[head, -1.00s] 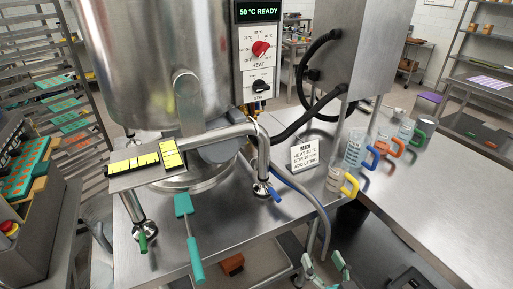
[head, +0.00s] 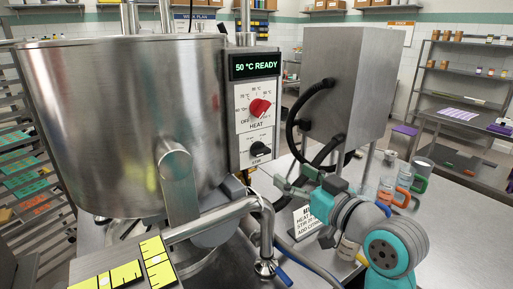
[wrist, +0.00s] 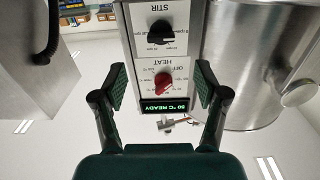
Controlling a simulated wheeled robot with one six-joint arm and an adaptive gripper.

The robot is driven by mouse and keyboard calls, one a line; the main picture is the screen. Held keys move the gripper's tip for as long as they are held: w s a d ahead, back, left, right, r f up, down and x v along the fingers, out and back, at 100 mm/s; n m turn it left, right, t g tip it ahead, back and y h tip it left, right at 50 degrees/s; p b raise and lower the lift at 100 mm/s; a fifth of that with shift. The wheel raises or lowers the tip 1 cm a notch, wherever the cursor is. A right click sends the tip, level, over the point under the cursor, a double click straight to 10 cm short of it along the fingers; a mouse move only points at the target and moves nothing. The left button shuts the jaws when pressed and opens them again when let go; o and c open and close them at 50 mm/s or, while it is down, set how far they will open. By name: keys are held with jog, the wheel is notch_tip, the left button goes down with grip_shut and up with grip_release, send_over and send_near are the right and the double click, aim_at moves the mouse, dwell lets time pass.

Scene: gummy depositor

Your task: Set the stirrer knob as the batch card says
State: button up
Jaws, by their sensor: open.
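The black stirrer knob (head: 260,149) sits on the white STIR panel, below the red HEAT knob (head: 259,107). In the wrist view, upside down, the stirrer knob (wrist: 160,31) is at the top and the red knob (wrist: 164,84) is below it. Its exact setting is too small to read. The batch card (head: 304,222) stands behind my arm, partly hidden; its lines on heat, stir and citric show only in part. My gripper (head: 289,178) is open and empty, in front of and right of the panel. In the wrist view my gripper (wrist: 160,85) frames the panel between its fingers.
The display (head: 255,65) reads 50 °C READY. A large steel kettle (head: 120,120) stands left of the panel. A steel box (head: 350,85) with black hoses is on the right. A steel pipe (head: 215,220) crosses in front of the kettle. Jugs (head: 400,185) stand behind my arm.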

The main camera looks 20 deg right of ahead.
aim_at(265, 151)
jog(key=x, duration=0.7)
jog(key=r+x, duration=0.1)
jog(key=x, duration=0.3)
jog(key=shift+w+a, duration=0.15)
jog(key=shift+w, duration=0.05)
jog(key=c, duration=1.2)
jog(key=shift+o, duration=0.2)
